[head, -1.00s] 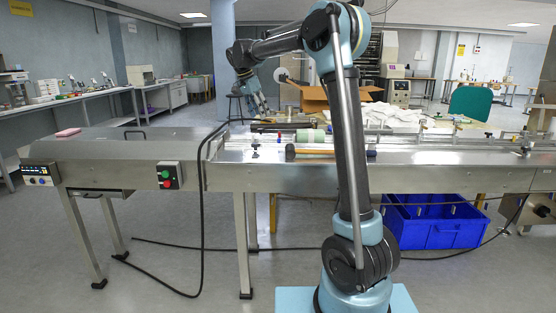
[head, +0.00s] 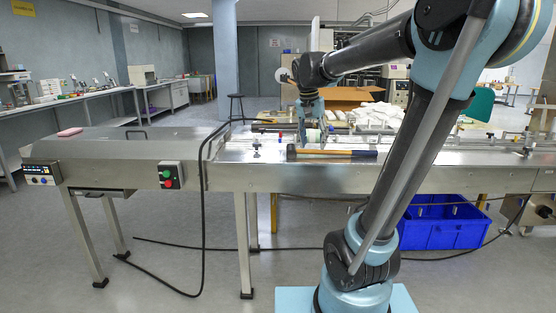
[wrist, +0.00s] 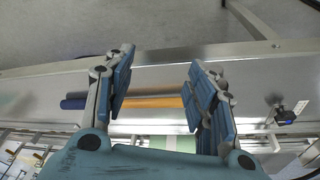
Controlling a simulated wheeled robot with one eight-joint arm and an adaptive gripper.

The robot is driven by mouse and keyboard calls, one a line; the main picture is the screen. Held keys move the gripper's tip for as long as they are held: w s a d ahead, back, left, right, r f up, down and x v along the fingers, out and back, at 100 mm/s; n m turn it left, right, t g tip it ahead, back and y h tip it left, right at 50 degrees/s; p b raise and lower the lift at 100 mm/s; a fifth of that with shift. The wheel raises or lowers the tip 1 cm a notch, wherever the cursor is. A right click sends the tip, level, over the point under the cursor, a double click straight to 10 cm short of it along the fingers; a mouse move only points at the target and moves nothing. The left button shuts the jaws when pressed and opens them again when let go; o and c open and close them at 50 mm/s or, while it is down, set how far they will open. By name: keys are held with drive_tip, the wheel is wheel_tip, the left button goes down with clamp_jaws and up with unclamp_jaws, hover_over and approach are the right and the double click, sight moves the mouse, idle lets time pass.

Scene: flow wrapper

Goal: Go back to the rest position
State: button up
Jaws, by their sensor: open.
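The handle (wrist: 150,103) shows beyond the fingers, crossing the gap. I cannot tell the exact height of the fingers above the surface. My arm reaches up on the right and bends down to the left towards the machine.
A blue crate (head: 440,225) stands on the floor under the right side. A red and green button box (head: 171,175) is on the machine's front, with a black cable (head: 203,240) hanging beside it. A cardboard box (head: 345,97) is behind.

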drive_tip(key=s+d+f+n, duration=0.2)
drive_tip(key=s+d+f, duration=0.1)
drive_tip(key=s+f, duration=0.7)
drive_tip(key=s+d+f+n+y, duration=0.1)
drive_tip(key=s+d+f+n, duration=0.2)
drive_tip(key=s+f, duration=0.8)
drive_tip(key=shift+s+d+y, duration=0.3)
drive_tip(key=shift+s, duration=0.7)
